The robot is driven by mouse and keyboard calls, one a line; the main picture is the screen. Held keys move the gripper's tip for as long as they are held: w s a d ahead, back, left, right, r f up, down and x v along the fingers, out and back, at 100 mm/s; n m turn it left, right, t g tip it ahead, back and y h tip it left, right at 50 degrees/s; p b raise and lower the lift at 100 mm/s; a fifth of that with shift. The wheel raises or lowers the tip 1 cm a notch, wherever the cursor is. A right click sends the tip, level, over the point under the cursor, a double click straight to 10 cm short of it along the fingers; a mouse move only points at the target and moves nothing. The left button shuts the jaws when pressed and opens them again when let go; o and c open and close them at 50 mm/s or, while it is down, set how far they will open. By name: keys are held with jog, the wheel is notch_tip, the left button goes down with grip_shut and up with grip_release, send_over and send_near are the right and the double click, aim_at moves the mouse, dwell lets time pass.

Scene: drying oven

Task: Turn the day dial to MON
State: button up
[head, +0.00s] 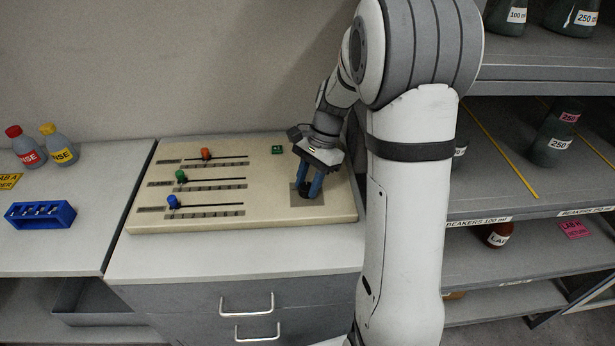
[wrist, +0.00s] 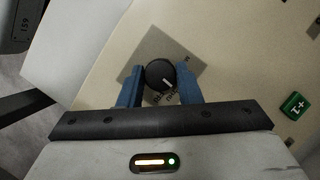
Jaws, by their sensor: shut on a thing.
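The day dial is a round black knob (wrist: 160,73) with a white pointer line, on a grey plate (wrist: 146,46) set in a beige panel (head: 258,212). In the wrist view the pointer aims down and to the right. The plate's lettering is partly covered and too small to read. My gripper (head: 311,190) points down over the plate at the panel's right side. Its blue fingers stand on either side of the knob, shut on it, as the wrist view also shows (wrist: 160,82). In the head view the fingers mostly hide the knob.
The panel also carries an orange slider (head: 206,153), a green slider (head: 181,175), a blue slider (head: 173,201) and a green button (head: 278,150). Bottles (head: 60,145) and a blue rack (head: 40,214) stand at left. Shelves (head: 530,185) stand at right.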

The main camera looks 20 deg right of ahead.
jog(key=n+h+p, duration=0.1)
jog(key=n, duration=0.2)
jog(key=n+g+p, duration=0.1)
jog(key=n, duration=0.2)
jog(key=shift+w+a+r+g+h, duration=0.1)
jog(key=shift+w+a+g+h, duration=0.1)
jog(key=shift+g+h, duration=0.15)
jog(key=n+h+p, duration=0.1)
jog(key=n, duration=0.2)
jog(key=n+h, duration=0.1)
jog(key=n, duration=0.2)
jog(key=shift+a+n+g+h+p, duration=0.1)
jog(key=shift+n+g+h+p, duration=0.15)
jog(key=shift+n+p, duration=0.15)
jog(key=o, duration=1)
jog(key=v, duration=0.7)
jog(key=shift+w+a+r, duration=0.1)
jog(key=shift+w+r, duration=0.1)
jog(key=shift+r, duration=0.05)
